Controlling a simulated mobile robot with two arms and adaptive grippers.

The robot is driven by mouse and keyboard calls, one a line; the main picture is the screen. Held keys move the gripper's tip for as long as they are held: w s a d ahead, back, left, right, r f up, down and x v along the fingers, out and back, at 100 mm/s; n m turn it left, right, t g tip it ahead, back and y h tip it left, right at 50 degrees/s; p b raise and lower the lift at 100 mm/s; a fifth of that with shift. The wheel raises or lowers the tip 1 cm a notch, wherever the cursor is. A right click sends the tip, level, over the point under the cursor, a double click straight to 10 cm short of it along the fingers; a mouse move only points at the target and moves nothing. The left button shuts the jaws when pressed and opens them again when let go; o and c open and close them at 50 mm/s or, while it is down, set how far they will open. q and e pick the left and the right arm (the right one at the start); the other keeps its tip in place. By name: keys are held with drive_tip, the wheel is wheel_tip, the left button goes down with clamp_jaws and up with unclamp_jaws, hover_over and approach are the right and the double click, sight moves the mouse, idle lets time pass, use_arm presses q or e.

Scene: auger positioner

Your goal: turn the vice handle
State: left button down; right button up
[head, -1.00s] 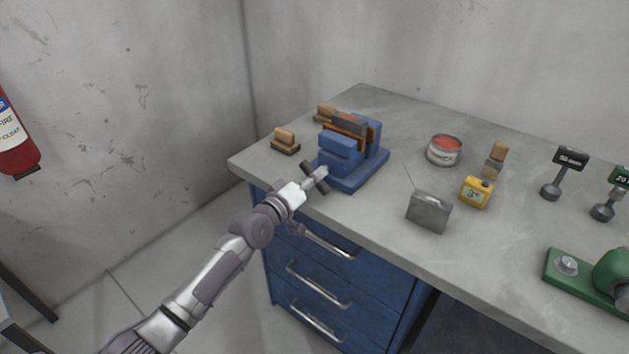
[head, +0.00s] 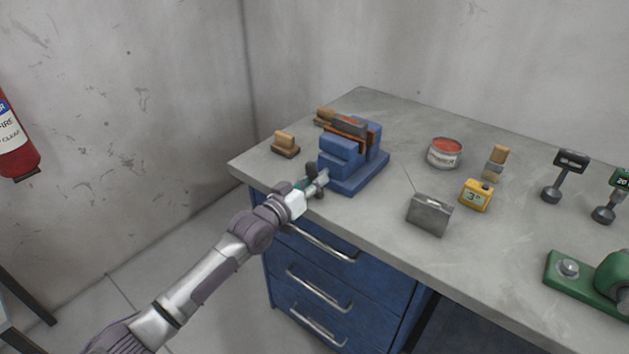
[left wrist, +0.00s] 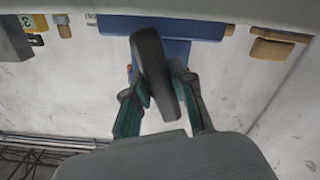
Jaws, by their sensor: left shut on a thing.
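The blue vice (head: 340,158) stands on the grey workbench near its left front corner, with a grey block and orange-brown pieces at its jaws. Its dark handle (left wrist: 152,65) shows in the left wrist view as a thick bar, slightly tilted, between my fingers. In the head view the handle is small and partly hidden by my gripper. My left gripper (head: 312,185) is shut on the handle at the vice's front; its green-padded fingers (left wrist: 160,100) lie on both sides of the bar. My right gripper is not in view.
Wooden-topped brushes (head: 285,142) lie left of and behind the vice. A grey metal box (head: 429,214), a yellow timer (head: 476,194), a red-topped can (head: 444,152) and a green machine (head: 600,285) stand to the right. Blue drawers (head: 325,285) with metal handles lie below the bench edge.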

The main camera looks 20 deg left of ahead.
use_arm(q)
drive_tip(key=shift+f, duration=0.1)
drive_tip(key=c, duration=1)
unclamp_jaws()
drive_tip(key=shift+o, duration=0.2)
drive_tip(key=v, duration=1.2)
